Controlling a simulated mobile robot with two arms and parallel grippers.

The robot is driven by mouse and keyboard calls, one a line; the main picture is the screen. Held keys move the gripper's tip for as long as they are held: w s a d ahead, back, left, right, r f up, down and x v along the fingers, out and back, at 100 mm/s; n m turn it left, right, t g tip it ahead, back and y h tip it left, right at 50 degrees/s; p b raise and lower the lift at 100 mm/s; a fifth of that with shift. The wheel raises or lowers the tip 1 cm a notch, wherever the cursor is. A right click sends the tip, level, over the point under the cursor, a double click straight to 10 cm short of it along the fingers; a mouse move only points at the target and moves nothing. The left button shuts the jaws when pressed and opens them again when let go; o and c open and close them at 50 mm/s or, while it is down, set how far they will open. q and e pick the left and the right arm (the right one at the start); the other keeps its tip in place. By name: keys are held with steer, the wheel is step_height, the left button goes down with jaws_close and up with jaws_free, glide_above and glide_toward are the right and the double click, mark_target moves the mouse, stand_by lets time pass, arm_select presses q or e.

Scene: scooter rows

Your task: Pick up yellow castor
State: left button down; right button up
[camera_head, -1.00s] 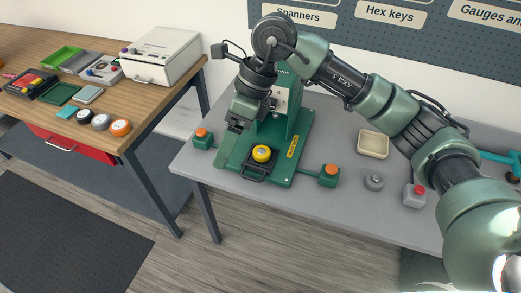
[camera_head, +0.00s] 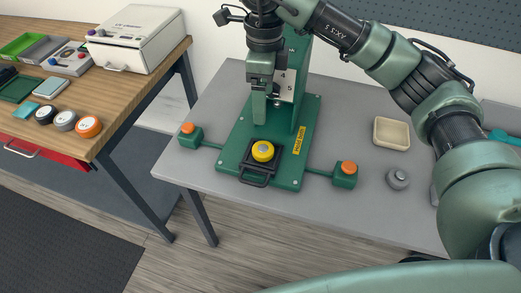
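The yellow castor (camera_head: 263,151) is a short round yellow piece. It sits in a black square holder with a front handle (camera_head: 255,180), on the green base plate of a press (camera_head: 240,165). My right gripper (camera_head: 259,118) hangs fingers down in front of the press column, above and behind the castor, apart from it. Its fingers are seen edge-on, so their gap is hidden. Nothing shows held in it. My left gripper is out of view.
Green boxes with orange buttons flank the press, left (camera_head: 190,134) and right (camera_head: 345,175). A cream tray (camera_head: 392,133) and a grey castor (camera_head: 397,179) lie to the right. A wooden table (camera_head: 150,82) on the left holds several round pieces, trays and a white machine (camera_head: 133,40).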

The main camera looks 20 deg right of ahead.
mark_target(263, 148)
step_height(263, 148, down, 16)
steer(key=p, duration=0.3)
steer(key=shift+r, duration=0.1)
steer(key=c, duration=1.6)
steer(key=shift+r, duration=0.15)
